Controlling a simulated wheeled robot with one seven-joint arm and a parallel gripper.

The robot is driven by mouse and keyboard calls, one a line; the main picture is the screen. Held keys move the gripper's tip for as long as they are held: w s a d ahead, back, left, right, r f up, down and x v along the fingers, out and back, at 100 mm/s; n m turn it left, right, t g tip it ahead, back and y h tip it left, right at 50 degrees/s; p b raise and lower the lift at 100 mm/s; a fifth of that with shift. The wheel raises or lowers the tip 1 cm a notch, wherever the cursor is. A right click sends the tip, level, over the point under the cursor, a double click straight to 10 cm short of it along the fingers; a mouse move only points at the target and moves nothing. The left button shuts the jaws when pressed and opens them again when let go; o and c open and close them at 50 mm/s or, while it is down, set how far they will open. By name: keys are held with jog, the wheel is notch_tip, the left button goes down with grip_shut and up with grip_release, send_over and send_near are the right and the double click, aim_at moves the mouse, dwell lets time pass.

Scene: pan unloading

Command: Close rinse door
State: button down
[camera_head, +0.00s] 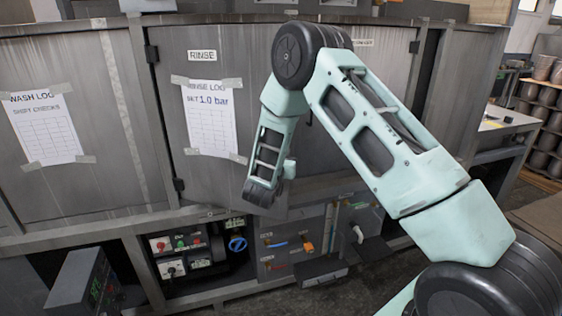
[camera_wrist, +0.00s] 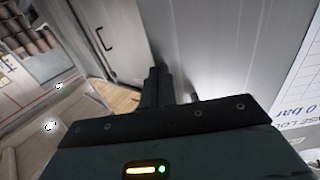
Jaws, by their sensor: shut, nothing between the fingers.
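The rinse door (camera_head: 165,110) is a grey metal panel under the RINSE label, with hinges on its left side. Its lower right corner juts out past the cabinet front, so it stands ajar. My arm hides part of its right edge. A paper marked RINSE LOG, 1.0 bar (camera_head: 210,120) is taped to its face; part of it shows in the wrist view (camera_wrist: 306,85). My gripper (camera_wrist: 155,75) is shut and empty, in front of the grey door face (camera_wrist: 235,45). I cannot tell whether the fingers touch it. In the head view the fingers are not clear.
A wash panel with a taped log (camera_head: 42,123) is to the left. Below the door are a control panel (camera_head: 182,255) and valves with a blue knob (camera_head: 238,244). Stacked pots (camera_head: 545,95) are at the far right.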

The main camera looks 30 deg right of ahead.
jog(key=w+d+n+t+y+b, duration=0.5)
jog(key=w+d+b, duration=0.5)
jog(key=w+d, duration=0.5)
jog(key=shift+w+n+y+b, duration=0.45)
jog(key=shift+w+y, duration=0.85)
jog(key=shift+w, duration=0.75)
